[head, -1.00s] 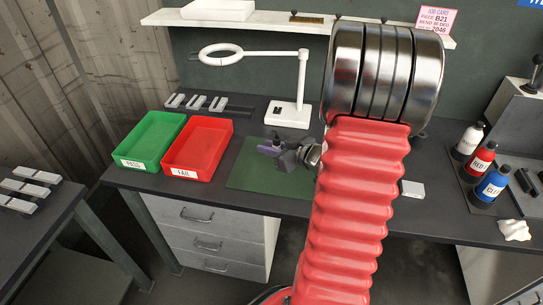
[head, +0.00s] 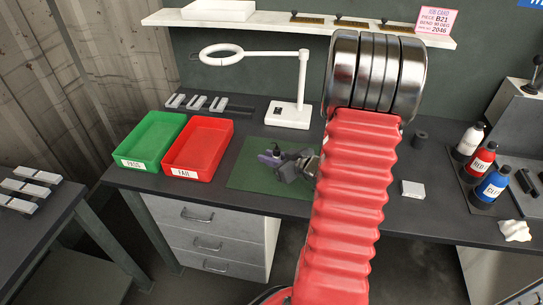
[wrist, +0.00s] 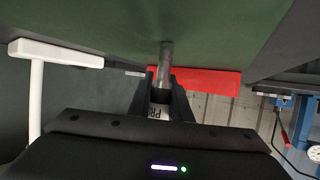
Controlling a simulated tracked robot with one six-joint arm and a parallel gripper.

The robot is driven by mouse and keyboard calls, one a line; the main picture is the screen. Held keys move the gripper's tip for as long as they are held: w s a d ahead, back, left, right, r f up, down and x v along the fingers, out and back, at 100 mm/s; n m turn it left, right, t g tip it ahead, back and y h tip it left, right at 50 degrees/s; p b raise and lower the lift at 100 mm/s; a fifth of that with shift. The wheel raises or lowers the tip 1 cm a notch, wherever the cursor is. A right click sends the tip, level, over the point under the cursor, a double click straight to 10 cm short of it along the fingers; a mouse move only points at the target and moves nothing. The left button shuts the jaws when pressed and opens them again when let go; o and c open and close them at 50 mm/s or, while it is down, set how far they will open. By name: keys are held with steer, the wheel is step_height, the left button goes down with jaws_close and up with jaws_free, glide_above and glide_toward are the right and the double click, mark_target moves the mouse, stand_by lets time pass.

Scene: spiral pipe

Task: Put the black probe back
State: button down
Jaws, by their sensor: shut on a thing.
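My gripper (wrist: 162,88) is shut on a slim cylinder with a grey metallic end and a white band marked "PR" (wrist: 160,97), which I take to be the probe. The grey end points out past the fingers toward the green mat; the rest is hidden behind the wrist housing. In the head view my gripper (head: 277,160) is over the green mat (head: 245,178), left of the red arm sleeve. The probe is too small there to make out clearly. A short dark cylinder (head: 420,139) stands on the bench to the right.
A green PASS tray (head: 150,140) and a red FAIL tray (head: 199,147) stand left of the mat. A white lamp (head: 288,114) is behind it. A small pale block (head: 412,189) and several bottles (head: 482,160) are at the right.

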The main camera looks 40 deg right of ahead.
steer(key=shift+f, duration=0.1)
steer(key=c, duration=1.6)
jaws_free()
steer(key=v, duration=1.2)
steer(key=shift+s, duration=0.15)
